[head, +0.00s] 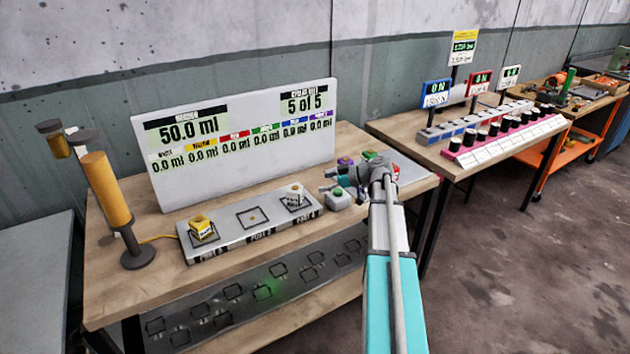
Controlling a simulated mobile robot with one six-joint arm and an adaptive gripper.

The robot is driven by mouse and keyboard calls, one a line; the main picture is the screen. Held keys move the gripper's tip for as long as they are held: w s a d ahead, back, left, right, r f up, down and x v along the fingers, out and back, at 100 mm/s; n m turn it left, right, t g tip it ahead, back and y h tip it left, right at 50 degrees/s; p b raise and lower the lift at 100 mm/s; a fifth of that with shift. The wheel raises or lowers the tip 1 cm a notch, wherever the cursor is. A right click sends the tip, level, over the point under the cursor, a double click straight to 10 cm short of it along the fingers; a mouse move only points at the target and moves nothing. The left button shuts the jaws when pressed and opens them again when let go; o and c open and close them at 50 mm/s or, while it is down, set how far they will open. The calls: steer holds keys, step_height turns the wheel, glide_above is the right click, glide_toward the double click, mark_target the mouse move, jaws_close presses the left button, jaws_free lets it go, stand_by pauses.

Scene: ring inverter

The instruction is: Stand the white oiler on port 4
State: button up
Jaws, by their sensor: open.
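The white oiler (294,194) stands on the right-hand square of the grey port strip (229,240), above a label that seems to read port 4. It looks upright, though its exact seating is too small to tell. A yellow oiler (202,227) is on the left-hand square, and the middle square is empty. My gripper (327,181) is open, just right of the white oiler and apart from it, pointing left. Its fingers are small and partly hard to make out.
Green-topped (339,197), purple-topped (345,162) and red-topped (396,170) items crowd around my gripper. A display board (240,188) reading 50.0 ml stands behind the strip. An orange cylinder on a stand (107,190) is at left. Bare tabletop lies in front of the strip.

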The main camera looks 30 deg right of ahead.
steer(key=shift+s+d+r, duration=0.25)
steer(key=shift+s+d, duration=0.2)
stand_by(0.4)
steer(key=s+a+f+m+g+h, duration=0.3)
steer(key=s+a, duration=0.3)
steer(key=a, duration=0.4)
steer(key=s+a+f+m+g+h, duration=0.3)
steer(key=s+a, duration=0.3)
steer(key=a, duration=0.4)
steer(key=s+a+f+m+g+h, duration=0.3)
steer(key=s+a+f+h, duration=0.1)
steer(key=a, duration=0.6)
steer(key=shift+s+a+f, duration=0.15)
steer(key=shift+s+f, duration=0.6)
steer(key=shift+s, duration=0.4)
